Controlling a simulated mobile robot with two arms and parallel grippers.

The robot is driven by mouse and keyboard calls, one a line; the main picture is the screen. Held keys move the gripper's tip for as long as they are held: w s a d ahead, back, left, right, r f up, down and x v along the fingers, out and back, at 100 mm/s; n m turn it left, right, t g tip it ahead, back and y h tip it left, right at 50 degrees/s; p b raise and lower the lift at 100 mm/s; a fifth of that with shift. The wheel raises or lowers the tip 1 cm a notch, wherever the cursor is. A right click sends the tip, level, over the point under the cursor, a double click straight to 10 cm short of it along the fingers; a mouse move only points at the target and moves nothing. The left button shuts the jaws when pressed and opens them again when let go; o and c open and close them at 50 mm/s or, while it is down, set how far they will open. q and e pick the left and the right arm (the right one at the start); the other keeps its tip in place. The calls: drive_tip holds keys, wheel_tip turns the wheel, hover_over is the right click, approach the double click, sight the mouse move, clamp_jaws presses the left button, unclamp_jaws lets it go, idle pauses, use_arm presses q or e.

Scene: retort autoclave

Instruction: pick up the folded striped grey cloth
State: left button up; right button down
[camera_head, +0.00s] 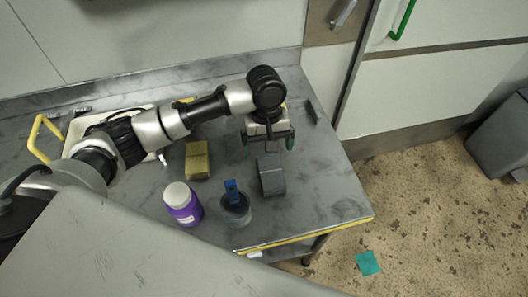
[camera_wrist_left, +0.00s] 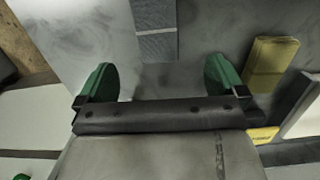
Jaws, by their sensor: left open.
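The folded grey cloth (camera_head: 271,180) lies on the grey worktop, right of the middle, as a small dark block; its stripes are too small to make out in the head view. In the left wrist view the cloth (camera_wrist_left: 157,46) shows at the top, beyond the space between the fingers. My left gripper (camera_head: 268,141) is open and empty, just behind the cloth toward the wall and apart from it. Its two green fingertips (camera_wrist_left: 160,80) stand wide apart in the wrist view. My right gripper is not in view.
A dark cup (camera_head: 236,211) with a blue item in it stands left of the cloth. A purple bottle (camera_head: 183,204) and an olive-yellow block (camera_head: 197,160) are further left. The worktop's yellow front edge (camera_head: 318,236) is near; bare worktop lies right of the cloth.

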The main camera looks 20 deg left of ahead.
sight(271, 172)
use_arm(q)
drive_tip(key=shift+w+a, duration=0.25)
drive_tip(key=shift+w, duration=0.05)
drive_tip(key=f, duration=0.1)
drive_tip(key=s+d+f, duration=0.1)
drive_tip(key=s+f, duration=0.1)
drive_tip(key=shift+d+f+p, duration=0.3)
drive_tip(key=shift+f, duration=0.05)
drive_tip(key=shift+a+f, duration=0.1)
drive_tip(key=shift+f, duration=0.3)
drive_tip(key=shift+w+f, duration=0.1)
drive_tip(key=shift+f, duration=0.25)
drive_tip(key=f, duration=0.2)
drive_tip(key=f+p, duration=0.1)
drive_tip(key=shift+s+d+f, duration=0.2)
drive_tip(key=shift+s+d, duration=0.05)
drive_tip(key=shift+d, duration=0.15)
drive_tip(key=shift+f, duration=0.55)
drive_tip(key=c, duration=1)
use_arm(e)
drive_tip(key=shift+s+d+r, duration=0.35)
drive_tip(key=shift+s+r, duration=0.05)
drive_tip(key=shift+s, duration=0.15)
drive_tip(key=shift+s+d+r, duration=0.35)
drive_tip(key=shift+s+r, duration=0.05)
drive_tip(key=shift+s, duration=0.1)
use_arm(q)
drive_tip(key=shift+r, duration=0.15)
